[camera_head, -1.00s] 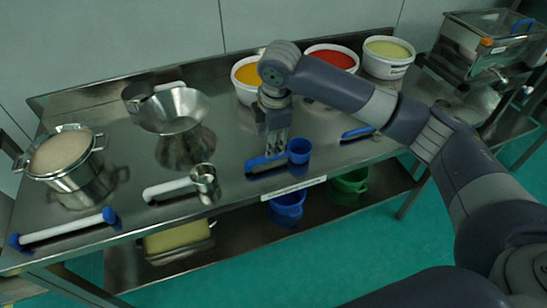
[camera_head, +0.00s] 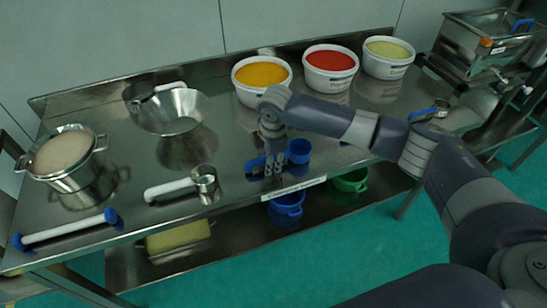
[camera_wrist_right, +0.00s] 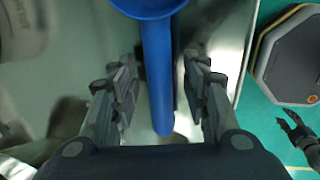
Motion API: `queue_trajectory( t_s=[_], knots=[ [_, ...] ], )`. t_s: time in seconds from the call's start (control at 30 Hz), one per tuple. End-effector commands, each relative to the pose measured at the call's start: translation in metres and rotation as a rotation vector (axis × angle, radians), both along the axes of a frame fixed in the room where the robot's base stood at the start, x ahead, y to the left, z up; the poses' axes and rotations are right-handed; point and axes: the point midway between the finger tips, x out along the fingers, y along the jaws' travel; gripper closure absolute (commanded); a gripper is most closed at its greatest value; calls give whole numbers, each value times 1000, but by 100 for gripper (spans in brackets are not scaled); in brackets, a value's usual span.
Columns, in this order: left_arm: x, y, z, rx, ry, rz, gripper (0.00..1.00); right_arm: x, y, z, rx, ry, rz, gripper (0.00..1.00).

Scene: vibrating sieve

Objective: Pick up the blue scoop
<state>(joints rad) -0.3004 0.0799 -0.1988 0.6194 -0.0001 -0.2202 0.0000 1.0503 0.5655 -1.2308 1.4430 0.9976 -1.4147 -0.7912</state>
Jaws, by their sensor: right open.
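The blue scoop lies on the steel table near its front edge, with its cup (camera_head: 299,151) to the right and its handle (camera_head: 254,164) to the left. My right gripper (camera_head: 274,166) points down over the handle, just left of the cup. In the right wrist view the blue handle (camera_wrist_right: 158,75) runs between the two open fingers (camera_wrist_right: 160,95), with a gap visible on each side. Part of the cup (camera_wrist_right: 150,5) shows at the top edge.
A white-handled scoop (camera_head: 172,189) and a white roller-like tool (camera_head: 65,230) lie to the left. Behind stand tubs of orange (camera_head: 262,75), red (camera_head: 331,60) and pale yellow (camera_head: 389,50) contents.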

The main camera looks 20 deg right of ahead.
Motion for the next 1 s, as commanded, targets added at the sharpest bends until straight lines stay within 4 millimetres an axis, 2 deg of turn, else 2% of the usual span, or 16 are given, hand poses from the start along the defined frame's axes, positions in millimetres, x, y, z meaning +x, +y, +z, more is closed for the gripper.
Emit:
queue_trajectory(
  t_s=[0.1, 0.13, 0.3, 0.77, 0.87, 1.0],
  knots=[
    [0, 0, 0, 0, 0, -1, 60, 0, 0, 0, 0, 0, 0, 57],
    [0, 0, 0, 0, 0, -1, 60, 0, 0, 0, 0, 0, 0, 62],
    [0, 0, 0, 0, -1, -1, 60, 0, 0, 0, 0, 0, 0, 100],
    [1, 0, -1, -1, -1, -2, 60, 0, 0, 4, 1, -1, 0, 100],
    [1, 0, -3, -1, -1, -2, 60, 1, 1, 12, 1, -2, 0, 100],
    [1, -1, -7, -1, -1, -2, 60, 1, 1, 33, 3, -4, 1, 100]
  ],
)
